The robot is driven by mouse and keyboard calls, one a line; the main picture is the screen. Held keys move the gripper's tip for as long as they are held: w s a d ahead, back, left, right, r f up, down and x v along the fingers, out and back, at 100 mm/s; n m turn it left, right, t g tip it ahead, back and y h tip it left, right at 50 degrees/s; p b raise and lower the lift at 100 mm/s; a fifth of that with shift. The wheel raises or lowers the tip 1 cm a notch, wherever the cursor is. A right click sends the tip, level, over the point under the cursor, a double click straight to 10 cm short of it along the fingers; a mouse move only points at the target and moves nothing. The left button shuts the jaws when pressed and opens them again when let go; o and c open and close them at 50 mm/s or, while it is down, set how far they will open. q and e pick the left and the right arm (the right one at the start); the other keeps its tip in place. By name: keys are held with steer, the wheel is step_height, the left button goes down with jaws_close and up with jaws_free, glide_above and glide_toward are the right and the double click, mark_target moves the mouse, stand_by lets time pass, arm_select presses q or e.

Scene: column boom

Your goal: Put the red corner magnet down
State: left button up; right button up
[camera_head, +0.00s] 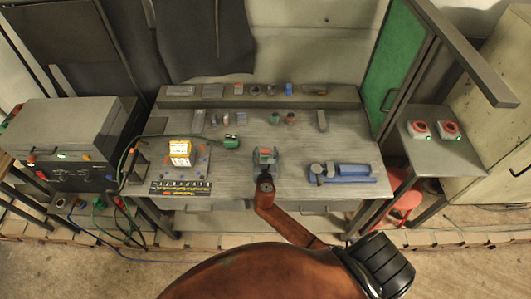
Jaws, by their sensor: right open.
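The red corner magnet (265,152) is small and shows between the fingers of my right gripper (265,158), over the middle of the grey workbench (230,175). The gripper is open, with a finger on either side of the magnet. I cannot tell whether the magnet touches the bench top, as the gripper hides part of it. My left gripper is not in view.
A blue vise (350,173) lies at the right. Small items line the back shelf (225,102). A green-paned screen (393,60) stands at the back right. Bare bench lies around the gripper.

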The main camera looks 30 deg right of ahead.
steer(key=shift+r, duration=0.2)
steer(key=v, duration=1.2)
